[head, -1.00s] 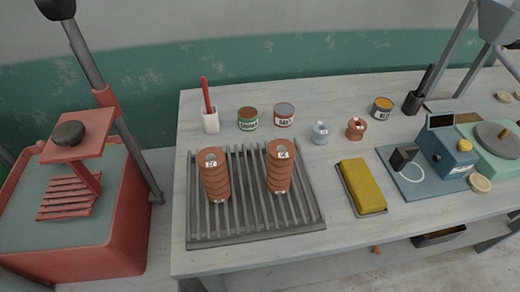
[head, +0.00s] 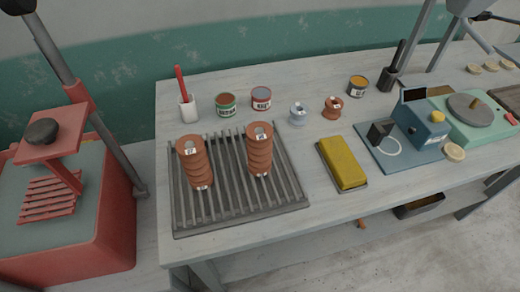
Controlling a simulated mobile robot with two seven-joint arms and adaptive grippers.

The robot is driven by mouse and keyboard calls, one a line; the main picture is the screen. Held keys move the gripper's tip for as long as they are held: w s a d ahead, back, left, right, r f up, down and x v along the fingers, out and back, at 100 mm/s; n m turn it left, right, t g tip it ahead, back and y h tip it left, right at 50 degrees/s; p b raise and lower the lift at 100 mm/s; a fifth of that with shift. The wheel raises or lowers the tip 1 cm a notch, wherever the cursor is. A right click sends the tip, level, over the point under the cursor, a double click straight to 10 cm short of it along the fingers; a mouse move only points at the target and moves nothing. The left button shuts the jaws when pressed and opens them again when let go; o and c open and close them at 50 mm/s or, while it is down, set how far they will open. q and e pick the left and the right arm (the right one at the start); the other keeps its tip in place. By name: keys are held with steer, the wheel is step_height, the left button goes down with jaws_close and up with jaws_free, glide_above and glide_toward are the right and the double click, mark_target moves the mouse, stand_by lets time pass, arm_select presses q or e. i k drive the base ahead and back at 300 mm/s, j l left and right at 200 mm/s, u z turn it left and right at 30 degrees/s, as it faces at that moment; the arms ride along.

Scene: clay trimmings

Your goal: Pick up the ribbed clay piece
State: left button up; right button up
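Two ribbed orange-brown clay pieces stand upright on a grey slatted rack (head: 240,221) on the table. The left ribbed clay piece (head: 194,168) and the right ribbed clay piece (head: 259,154) look alike, each with a small white label on top. I cannot tell from the frames which one the task names. A gap of bare slats lies between them. Neither of my grippers shows in the head view, and nothing touches either piece.
Behind the rack stand a white cup (head: 187,109) with a red stick, a green-labelled can (head: 226,104) and small spools (head: 332,108). A yellow block (head: 343,164) and a blue device (head: 419,130) are to the right. A red press (head: 75,235) stands left.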

mark_target(259, 151)
steer(key=k+j+z, duration=0.15)
steer(key=z, duration=0.25)
steer(key=k+j+z, duration=0.15)
steer(key=z, duration=0.2)
steer(key=k+z, duration=0.2)
steer(key=z, duration=0.2)
steer(key=k+j, duration=0.05)
